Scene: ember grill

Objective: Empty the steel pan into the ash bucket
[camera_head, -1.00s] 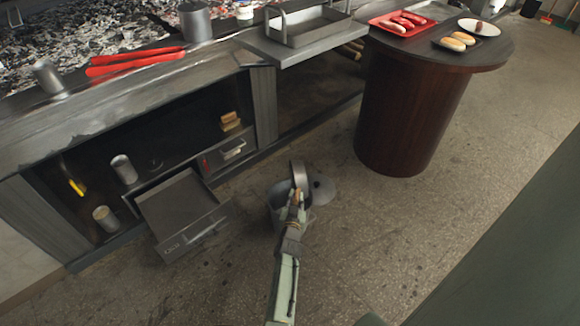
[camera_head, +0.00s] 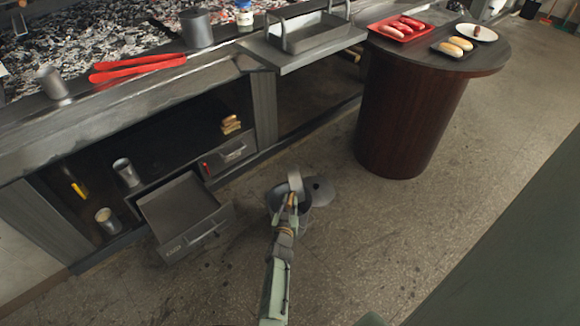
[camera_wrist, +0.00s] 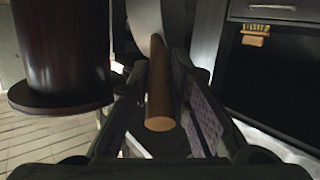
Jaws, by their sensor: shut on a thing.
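The steel pan (camera_head: 295,180) is tipped up nearly on edge above the ash bucket (camera_head: 275,198). My gripper (camera_head: 291,202) is shut on the pan's wooden handle, which points back between the fingers in the wrist view (camera_wrist: 160,95). The pan's pale metal shows beyond the handle (camera_wrist: 148,25). The grey bucket stands on the floor, partly hidden by my gripper and the pan. A round grey lid (camera_head: 321,191) is just right of the bucket. The inside of the pan and the bucket's contents cannot be made out.
An open drawer (camera_head: 180,207) juts out left of the bucket. The grill counter (camera_head: 150,100) with coals, red tongs (camera_head: 135,67) and a steel pot (camera_head: 196,27) runs behind. A round dark table (camera_head: 410,120) with food trays stands at the right. The floor right of my arm is clear.

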